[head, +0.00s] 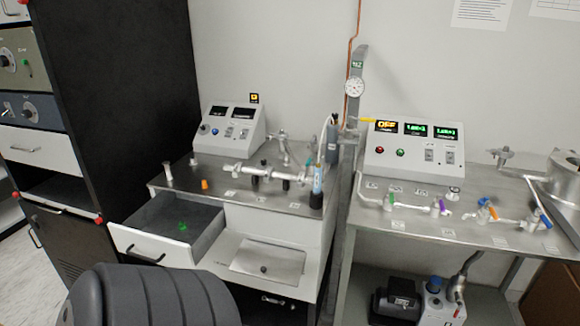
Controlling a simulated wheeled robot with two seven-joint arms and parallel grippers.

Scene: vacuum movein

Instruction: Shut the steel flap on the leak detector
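A steel flap (267,262) with a small dark knob near its lower edge shows on the white front of the left bench unit (240,222), right of an open drawer. I take this unit to be the leak detector; no readable label confirms it. I cannot tell for certain from this angle how far the flap stands open. Neither of my grippers is in view.
The open drawer (150,247) juts out left of the flap with a small green item (183,226) inside. A second bench (440,215) stands to the right.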

